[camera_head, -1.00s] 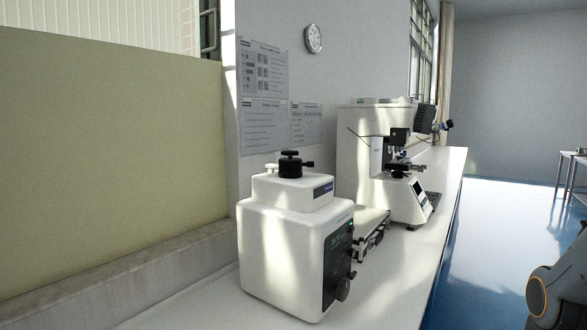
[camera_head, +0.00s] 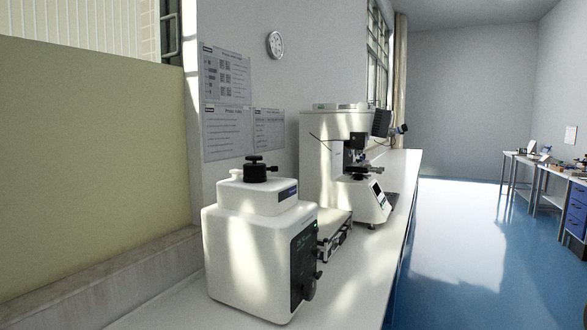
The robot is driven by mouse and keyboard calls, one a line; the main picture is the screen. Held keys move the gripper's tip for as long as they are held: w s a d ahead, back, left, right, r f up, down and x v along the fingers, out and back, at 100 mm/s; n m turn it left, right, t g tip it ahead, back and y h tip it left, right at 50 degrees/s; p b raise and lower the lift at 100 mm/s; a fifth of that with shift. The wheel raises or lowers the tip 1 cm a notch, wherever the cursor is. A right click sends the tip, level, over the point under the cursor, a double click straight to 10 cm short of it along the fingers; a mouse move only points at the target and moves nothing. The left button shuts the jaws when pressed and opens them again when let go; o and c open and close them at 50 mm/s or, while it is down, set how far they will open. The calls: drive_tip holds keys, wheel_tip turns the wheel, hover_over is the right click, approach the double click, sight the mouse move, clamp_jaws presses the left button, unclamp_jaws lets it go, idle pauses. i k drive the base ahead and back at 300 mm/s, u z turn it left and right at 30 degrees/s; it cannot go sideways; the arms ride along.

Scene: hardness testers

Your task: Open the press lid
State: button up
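The press is a white boxy machine (camera_head: 245,255) on the near part of the white bench in the head view. Its raised white top carries a black lid (camera_head: 256,172) with a knob and a small side handle, and the lid appears seated on top. A dark control panel (camera_head: 304,262) with a knob is on its right-hand face. My gripper is not in view, so its opening and its place relative to the press cannot be seen.
A microscope-like tester (camera_head: 362,185) stands farther along the bench (camera_head: 355,275), with a flat case (camera_head: 334,235) behind the press. A wall is at the left. Open blue floor (camera_head: 460,250) lies to the right, with tables (camera_head: 540,170) beyond.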

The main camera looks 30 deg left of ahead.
sight(249, 170)
drive_tip(key=z, duration=0.3)
drive_tip(key=i, duration=0.65)
drive_tip(key=u, duration=1.95)
drive_tip(key=i, duration=0.5)
drive_tip(key=u, duration=1.75)
drive_tip(key=k, duration=1.25)
drive_tip(key=z, duration=0.45)
